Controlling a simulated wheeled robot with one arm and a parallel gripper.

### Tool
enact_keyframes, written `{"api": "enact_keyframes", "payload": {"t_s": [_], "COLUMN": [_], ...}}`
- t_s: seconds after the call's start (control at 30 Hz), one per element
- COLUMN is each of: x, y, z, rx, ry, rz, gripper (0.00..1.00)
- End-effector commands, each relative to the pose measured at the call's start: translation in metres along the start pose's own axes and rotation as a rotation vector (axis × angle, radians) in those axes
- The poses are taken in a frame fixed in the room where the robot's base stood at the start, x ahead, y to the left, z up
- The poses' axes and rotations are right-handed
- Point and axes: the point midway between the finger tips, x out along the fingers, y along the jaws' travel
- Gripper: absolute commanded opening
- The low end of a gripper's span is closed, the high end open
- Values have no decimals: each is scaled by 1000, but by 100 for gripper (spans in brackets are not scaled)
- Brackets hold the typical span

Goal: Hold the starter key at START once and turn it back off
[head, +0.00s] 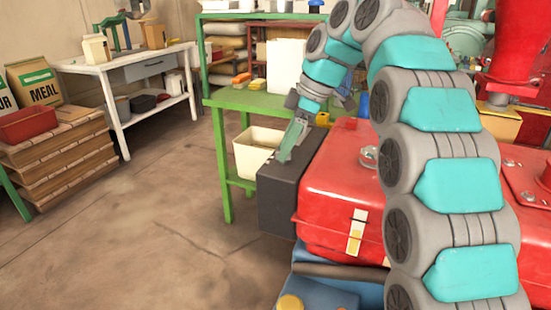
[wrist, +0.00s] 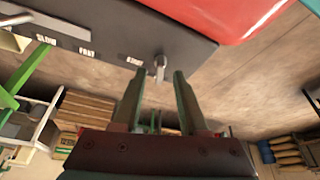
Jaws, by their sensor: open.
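The starter key (wrist: 160,66) is a small grey metal piece on the edge of a dark control panel (wrist: 110,35) in the wrist view. The panel is lettered SLOW and FAST, with a third label near the key that is too blurred to read. My gripper (wrist: 158,76) is open, its two fingers apart with the key just beyond and between the tips. I cannot tell whether either finger touches it. In the head view my gripper (head: 292,142) is at the dark grey box (head: 285,195) beside the red engine cover (head: 340,185). The key cannot be made out there.
A green bench (head: 255,103) with a cream bin (head: 250,150) below stands behind the grey box. A white table (head: 130,65) and stacked pallets (head: 70,155) with a red tray (head: 27,124) are at the left. The floor (head: 150,230) between is clear.

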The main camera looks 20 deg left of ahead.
Motion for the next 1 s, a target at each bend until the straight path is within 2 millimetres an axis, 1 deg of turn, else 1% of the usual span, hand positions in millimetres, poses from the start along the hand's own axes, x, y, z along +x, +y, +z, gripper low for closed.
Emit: {"api": "enact_keyframes", "payload": {"t_s": [0.03, 0.07, 0.3, 0.37, 0.6, 0.7, 1.0], "x": [5, 6, 5, 5, 5, 5, 5], "y": [2, 3, 4, 4, 4, 4, 4], "z": [3, 4, 4, 4, 4, 4, 4], "rx": [0, 0, 0, 0, 0, 0, 0], "ry": [0, 0, 0, 0, 0, 0, 0], "rz": [-1, -1, 0, 0, 0, 0, 1], "gripper": [42, 42, 42, 37, 10, 0, 0]}}
